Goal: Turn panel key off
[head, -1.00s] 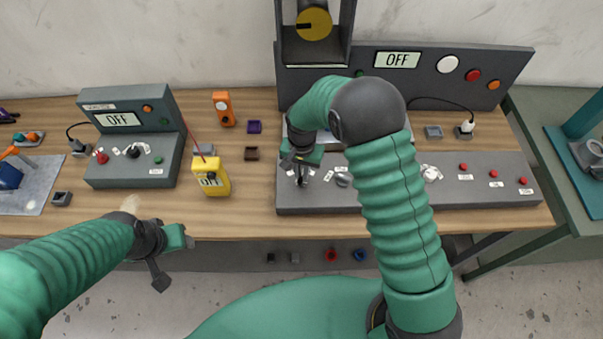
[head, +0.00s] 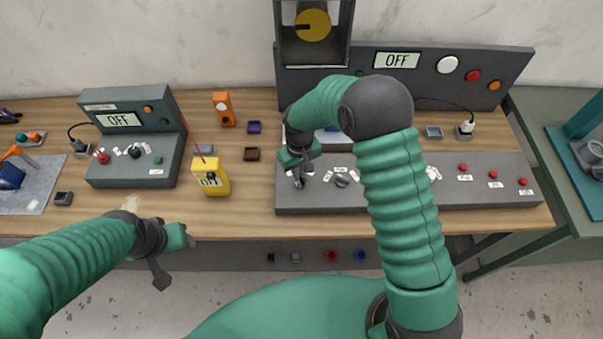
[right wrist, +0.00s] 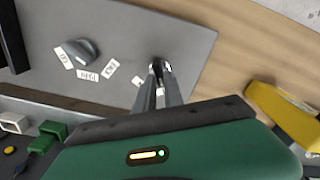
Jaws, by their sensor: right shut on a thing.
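The long grey control panel (head: 400,200) lies along the right half of the bench. My right gripper (head: 299,182) points down at its left end. In the right wrist view its fingers (right wrist: 160,82) are shut on a small key (right wrist: 158,66) on the panel face; the fingers cover most of it, so I cannot tell its angle. Small white labels lie beside it. A grey knob (head: 342,180) sits just right of the gripper; it also shows in the right wrist view (right wrist: 84,50). The panel's display (head: 397,61) reads OFF. My left gripper (head: 175,258) is open and empty before the bench's front edge.
A smaller console (head: 130,170) with an OFF display stands at the left. A yellow handheld box (head: 210,178) with a red antenna and an orange device (head: 223,108) stand between the consoles. Red buttons line the panel's right part. Bare wood (head: 245,215) runs along the front.

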